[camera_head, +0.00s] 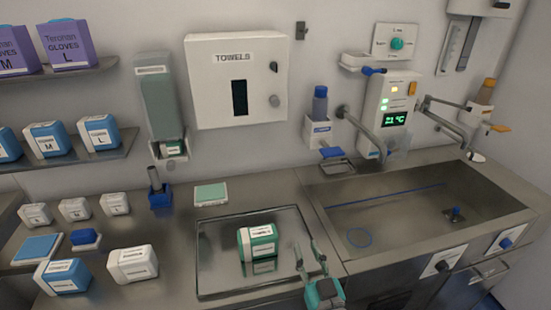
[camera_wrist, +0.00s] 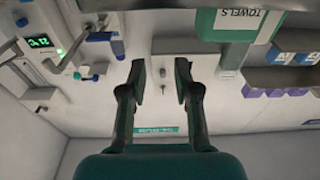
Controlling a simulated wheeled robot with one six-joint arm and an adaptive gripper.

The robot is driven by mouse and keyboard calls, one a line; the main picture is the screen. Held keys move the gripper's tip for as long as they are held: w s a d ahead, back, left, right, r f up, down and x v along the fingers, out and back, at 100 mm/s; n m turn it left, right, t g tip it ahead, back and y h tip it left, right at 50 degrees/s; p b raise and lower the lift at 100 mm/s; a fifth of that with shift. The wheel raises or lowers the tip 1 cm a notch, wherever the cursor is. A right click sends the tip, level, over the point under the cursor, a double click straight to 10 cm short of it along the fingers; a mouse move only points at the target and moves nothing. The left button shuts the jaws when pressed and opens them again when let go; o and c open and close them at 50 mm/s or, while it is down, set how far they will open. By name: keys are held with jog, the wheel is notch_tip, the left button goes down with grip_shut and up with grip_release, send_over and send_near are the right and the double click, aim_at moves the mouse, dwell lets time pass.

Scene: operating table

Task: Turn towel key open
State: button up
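The white towel dispenser (camera_head: 213,83), labelled TOWELS, hangs on the wall left of centre in the head view. It has a dark upright window. My gripper (camera_head: 309,246) is low over the right edge of the tray, well below and apart from the key. In the wrist view my gripper (camera_wrist: 160,78) is open, with nothing between its fingers. That view is upside down, and I cannot make out the key clearly there.
A green-and-white towel pack (camera_head: 258,242) stands on the metal tray (camera_head: 213,285), left of my gripper; it also shows in the wrist view (camera_wrist: 232,22). A sink (camera_head: 420,215) with taps is at right. Shelves, a grey dispenser (camera_head: 156,100) and several boxes are at left.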

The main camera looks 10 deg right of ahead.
jog(key=w+r+t, duration=0.2)
jog(key=w+r, duration=1)
jog(key=r, duration=0.3)
jog(key=t, duration=0.1)
send_near(277, 67)
jog(key=x, duration=1)
grip_shut()
